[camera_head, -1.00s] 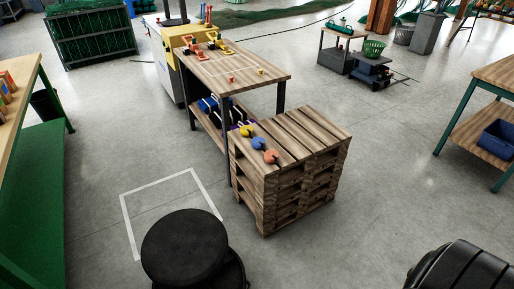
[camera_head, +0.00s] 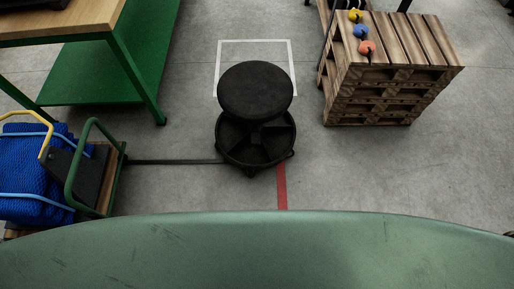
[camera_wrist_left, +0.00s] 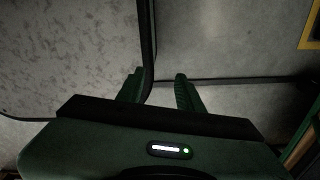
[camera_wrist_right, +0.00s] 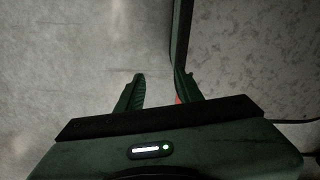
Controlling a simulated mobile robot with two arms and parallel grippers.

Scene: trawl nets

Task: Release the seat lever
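The seat is a low black stool with a round padded top (camera_head: 256,90), standing upright on a round tray-like base (camera_head: 257,142) with casters. No lever on it can be made out; the area under the seat is dark and partly hidden by the top. My left gripper (camera_wrist_left: 160,85) is open, with an empty gap between its fingers in the left wrist view. My right gripper (camera_wrist_right: 158,82) is open and empty in the right wrist view. Neither gripper shows in the head view, and the stool is not recognisable in either wrist view, so their distance from it cannot be told.
A stack of wooden pallets (camera_head: 385,88) with coloured knobs stands right of the stool. A green-legged workbench (camera_head: 115,80) stands left. A cart (camera_head: 108,170) with blue netting (camera_head: 35,170) is at lower left. A white floor outline (camera_head: 255,42) lies behind the stool. Bare floor lies between stool and pallets.

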